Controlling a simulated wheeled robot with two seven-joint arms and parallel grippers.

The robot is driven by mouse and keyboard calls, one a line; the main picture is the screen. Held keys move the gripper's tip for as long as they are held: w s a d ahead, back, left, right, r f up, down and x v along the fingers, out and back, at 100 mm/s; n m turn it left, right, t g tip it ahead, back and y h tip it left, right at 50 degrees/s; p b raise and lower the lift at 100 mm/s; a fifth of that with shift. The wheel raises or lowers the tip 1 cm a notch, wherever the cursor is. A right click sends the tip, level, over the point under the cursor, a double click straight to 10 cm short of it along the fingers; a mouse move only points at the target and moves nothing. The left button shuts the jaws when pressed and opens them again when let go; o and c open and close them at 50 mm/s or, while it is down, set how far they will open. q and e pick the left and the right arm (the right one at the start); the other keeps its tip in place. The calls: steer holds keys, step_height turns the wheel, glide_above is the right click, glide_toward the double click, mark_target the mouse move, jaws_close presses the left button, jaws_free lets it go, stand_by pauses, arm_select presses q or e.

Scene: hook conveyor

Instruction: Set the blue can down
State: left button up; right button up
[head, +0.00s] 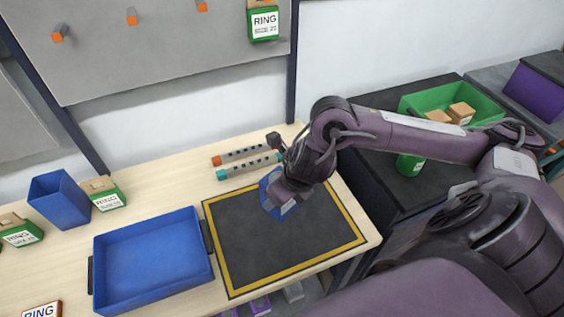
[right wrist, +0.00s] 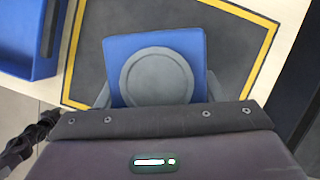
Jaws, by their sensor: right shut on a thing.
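The blue can (head: 268,197) is in my right gripper (head: 279,193), over the back middle of the dark mat with a yellow border (head: 240,250). In the right wrist view the blue can (right wrist: 155,45) shows its blue body and round grey top between the fingers of my right gripper (right wrist: 160,90). The gripper is shut on it, and my wrist hides part of the can in the head view. I cannot tell whether the can's base touches the mat. My left gripper is out of view.
A blue tray (head: 205,275) stands left of the mat, with a blue bin (head: 60,200) behind it. Two tubes, orange-ended (head: 240,154) and teal-ended (head: 248,166), lie behind the mat. A green can (head: 410,165) stands on the dark cabinet at right. The mat's front is clear.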

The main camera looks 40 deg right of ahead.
mark_target(290, 203)
steer(key=shift+f, duration=3.5)
steer(key=shift+f+b, duration=0.1)
steer(key=shift+b, duration=0.3)
steer(key=o, duration=1.3)
steer(key=shift+c, duration=0.2)
steer(key=shift+r, duration=0.2)
steer(key=v, duration=1.1)
steer(key=shift+s, duration=0.15)
steer(key=shift+s+r, duration=0.15)
steer(key=shift+r, duration=0.2)
